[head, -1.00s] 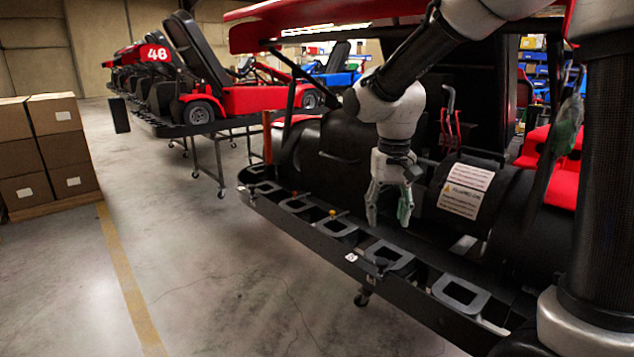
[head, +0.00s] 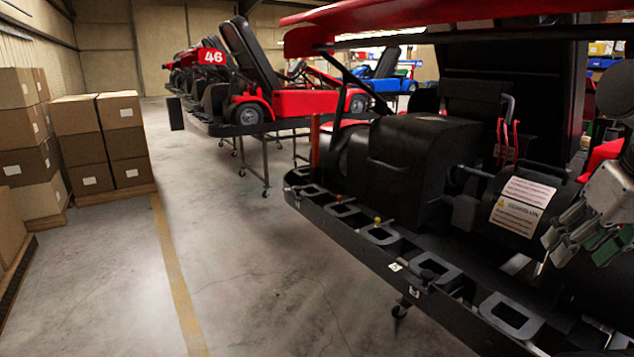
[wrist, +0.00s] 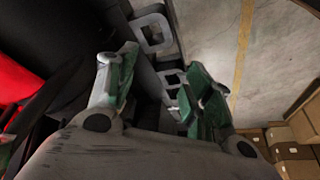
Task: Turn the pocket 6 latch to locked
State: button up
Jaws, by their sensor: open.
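The kart's dark side rail (head: 352,238) carries a row of grey-framed pockets, with one frame (head: 510,316) at the near end. Small knobs show along it, including a yellow one (head: 377,220) and a red one (head: 339,198). A dark latch-like part (head: 428,275) sits by another frame. No pocket number is readable, so I cannot tell which is pocket 6. My gripper (head: 572,244) is open and empty at the right edge, in front of the kart's black drum. In the wrist view, my gripper (wrist: 160,60) has its fingers apart, with grey frames (wrist: 152,30) beyond them.
A black drum with a warning label (head: 522,205) and a black box-shaped housing (head: 405,165) stand behind the rail. A red panel (head: 420,30) overhangs. Cardboard boxes (head: 105,145) stand at the left. The floor (head: 250,270) beside the rail is clear.

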aim_at(296, 189)
jog(key=j, duration=1.35)
jog(key=i+j, duration=0.25)
jog(key=j, duration=0.15)
jog(key=i+j, duration=0.25)
jog(key=j, duration=0.2)
jog(key=i+l, duration=0.65)
jog(key=i, duration=0.15)
jog(key=j+u, duration=0.05)
